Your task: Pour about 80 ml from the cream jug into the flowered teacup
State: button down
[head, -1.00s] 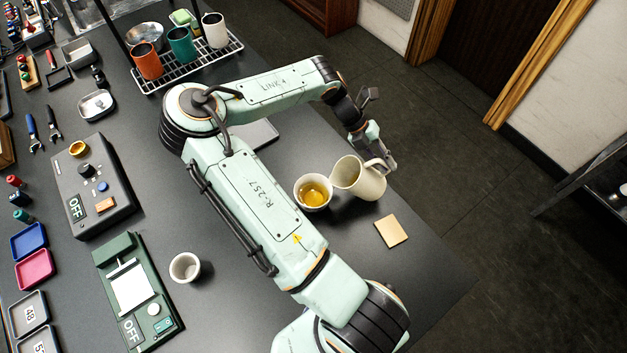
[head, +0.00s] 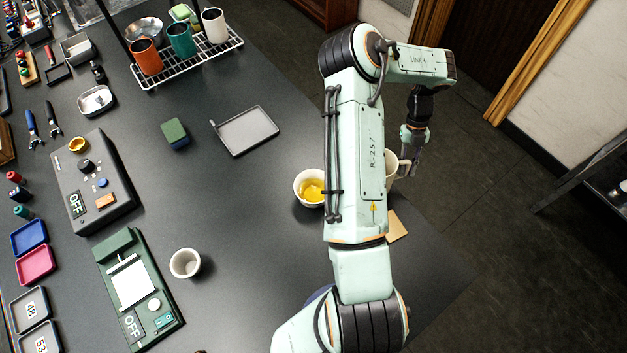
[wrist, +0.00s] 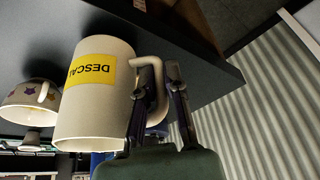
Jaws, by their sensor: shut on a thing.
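The cream jug (wrist: 98,100) has a yellow label with letters "DESCA". In the head view my arm hides most of it, leaving a strip of its side (head: 391,168) to the right of the arm. My gripper (wrist: 157,88) is shut on the jug's handle; it also shows in the head view (head: 404,165). The jug looks roughly upright, and I cannot tell whether it touches the table. The flowered teacup (head: 308,188) stands left of my arm with yellow liquid in it. Its coloured flowers show in the wrist view (wrist: 28,104), beside the jug and apart from it.
A tan square pad (head: 397,227) lies near the table's right edge, partly behind my arm. A white cup (head: 185,263), a grey tray (head: 246,131) and a green block (head: 174,133) stand on the table. A wire rack (head: 190,66) holds cups. The middle is clear.

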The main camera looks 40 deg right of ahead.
jog(key=shift+s+d+f, duration=0.1)
jog(key=shift+f, duration=0.1)
